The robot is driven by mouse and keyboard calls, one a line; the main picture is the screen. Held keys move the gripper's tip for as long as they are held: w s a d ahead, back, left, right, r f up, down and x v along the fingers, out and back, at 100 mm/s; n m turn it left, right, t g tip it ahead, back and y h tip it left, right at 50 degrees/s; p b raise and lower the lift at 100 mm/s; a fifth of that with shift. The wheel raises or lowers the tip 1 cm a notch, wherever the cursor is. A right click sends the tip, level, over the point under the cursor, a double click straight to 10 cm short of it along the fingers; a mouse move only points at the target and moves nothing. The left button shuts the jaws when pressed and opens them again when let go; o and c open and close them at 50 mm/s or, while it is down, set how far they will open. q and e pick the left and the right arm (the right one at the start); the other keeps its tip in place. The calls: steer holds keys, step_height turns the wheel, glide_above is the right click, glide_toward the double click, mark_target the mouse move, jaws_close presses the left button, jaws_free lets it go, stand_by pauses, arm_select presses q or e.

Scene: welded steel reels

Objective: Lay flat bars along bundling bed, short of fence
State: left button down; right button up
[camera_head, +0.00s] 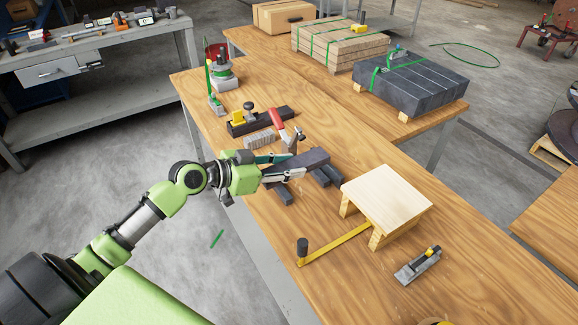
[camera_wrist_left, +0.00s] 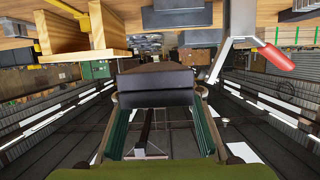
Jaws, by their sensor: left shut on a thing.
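My left gripper (camera_head: 296,167) is shut on a dark flat bar (camera_head: 309,159) and holds it above the wooden table. The held bar (camera_wrist_left: 155,86) spans between the fingers in the left wrist view. Other dark flat bars (camera_head: 326,175) lie on the table just beyond and below the gripper, partly hidden. The bundling bed (camera_head: 388,190), a pale wooden board on wooden feet, stands to the right of the gripper and is bare on top. It also shows at the upper left of the wrist view (camera_wrist_left: 68,40). I cannot tell which part is the fence. My right gripper is not in view.
A yellow strip (camera_head: 338,244) with a black upright post (camera_head: 302,246) runs beside the bed. A grey metal tool (camera_head: 418,266) sits at the front right. Bundled dark bars (camera_head: 412,80) stand farther back.

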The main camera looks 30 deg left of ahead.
arm_select(q)
steer(key=shift+r, duration=0.4)
steer(key=shift+w+f, duration=0.1)
steer(key=shift+f, duration=0.05)
steer(key=b, duration=0.6)
glide_above(289, 197)
step_height(289, 197, down, 7)
steer(key=shift+f, duration=0.1)
steer(key=shift+w+a+r, duration=0.25)
steer(key=shift+w+a, duration=0.3)
steer(key=shift+w, duration=0.1)
steer(key=shift+w+a+b, duration=0.35)
steer(key=shift+w+a, duration=0.1)
steer(key=shift+w, duration=0.2)
steer(key=shift+w+a+b, duration=0.3)
steer(key=shift+w+a, duration=0.15)
steer(key=shift+w, duration=0.15)
steer(key=shift+w+f+b, duration=0.1)
steer(key=shift+f+b, duration=0.2)
steer(key=shift+b, duration=0.05)
steer(key=shift+f+b, duration=0.55)
steer(key=shift+b, duration=0.05)
steer(key=shift+f+b, duration=0.65)
steer(key=shift+b, duration=0.05)
